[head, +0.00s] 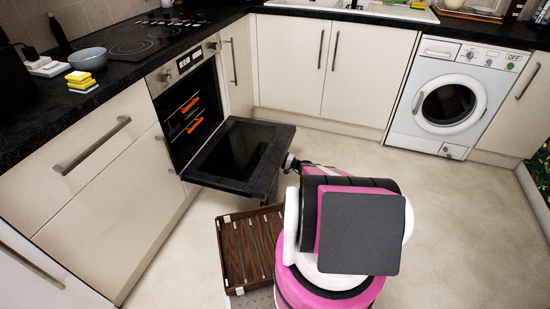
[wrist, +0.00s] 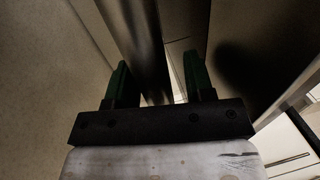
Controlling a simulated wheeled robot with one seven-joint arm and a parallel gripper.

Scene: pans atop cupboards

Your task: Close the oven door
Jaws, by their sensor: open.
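The oven (head: 190,95) is set under the black counter at the left, and its interior with orange-red racks is exposed. The oven door (head: 278,160) is folded down and stands out roughly level over the floor. My arm's end is at the door's right, outer side in the head view, with the gripper mostly hidden there. In the wrist view my gripper (wrist: 157,70) has its two green fingers spread apart. A dark metallic bar, perhaps the door's handle or edge, runs between or just beyond them; contact cannot be told.
A brown slatted wooden tray (head: 240,255) is low beside my base, below the door. Cream cupboards (head: 310,60) and a washing machine (head: 455,95) line the back. The floor (head: 450,220) at the right is clear. A bowl (head: 88,60) sits on the left counter.

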